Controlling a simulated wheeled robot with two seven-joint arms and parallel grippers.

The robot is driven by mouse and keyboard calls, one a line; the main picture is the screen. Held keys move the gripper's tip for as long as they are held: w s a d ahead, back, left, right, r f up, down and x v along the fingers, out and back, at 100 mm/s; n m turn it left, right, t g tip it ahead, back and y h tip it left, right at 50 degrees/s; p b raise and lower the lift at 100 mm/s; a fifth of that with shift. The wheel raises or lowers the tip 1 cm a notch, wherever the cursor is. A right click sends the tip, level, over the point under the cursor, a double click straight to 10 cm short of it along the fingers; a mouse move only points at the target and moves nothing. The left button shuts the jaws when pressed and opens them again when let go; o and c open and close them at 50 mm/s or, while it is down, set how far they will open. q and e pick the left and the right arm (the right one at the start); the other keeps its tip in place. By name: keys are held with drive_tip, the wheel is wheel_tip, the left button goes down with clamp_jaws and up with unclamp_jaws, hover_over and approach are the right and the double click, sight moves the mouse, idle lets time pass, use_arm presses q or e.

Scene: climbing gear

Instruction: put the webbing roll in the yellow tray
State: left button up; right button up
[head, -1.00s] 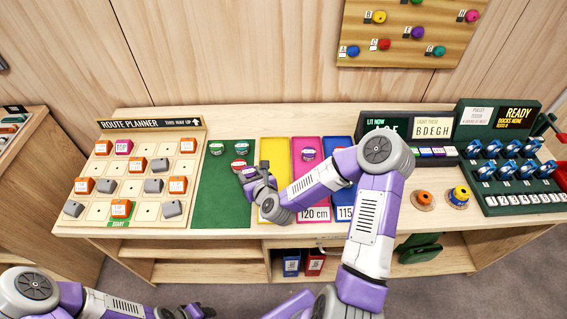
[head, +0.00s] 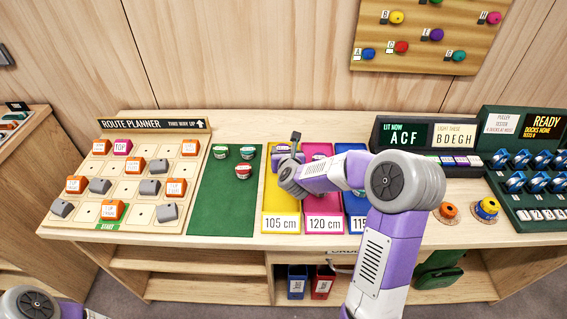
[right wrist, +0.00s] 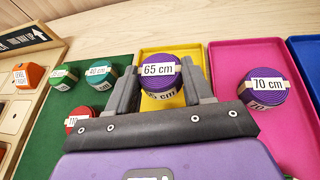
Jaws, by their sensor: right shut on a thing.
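The purple webbing roll labelled 65 cm (right wrist: 161,79) is between the fingers of my right gripper (right wrist: 163,92), which is shut on it. In the head view my right gripper (head: 284,158) and the purple roll (head: 281,149) are at the far part of the yellow tray (head: 281,203). In the right wrist view the yellow tray (right wrist: 192,57) shows behind and around the roll. I cannot tell whether the roll touches the tray floor. The tray's front label reads 105 cm. My left gripper is out of view; only part of my left arm shows at bottom left.
A green mat (head: 222,205) left of the tray holds a green roll (head: 220,152), a teal roll (head: 248,152) and a red roll (head: 243,171). A pink tray (head: 322,205) on the right holds a purple 70 cm roll (right wrist: 264,87). My right arm partly covers the blue tray (head: 352,205).

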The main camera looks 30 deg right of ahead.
wheel_tip(320, 180, down, 4)
drive_tip(key=shift+r+b, duration=0.1)
drive_tip(key=shift+b, duration=0.5)
drive_tip(key=shift+r, duration=0.1)
drive_tip(key=o, duration=1)
drive_tip(key=shift+o, duration=0.2)
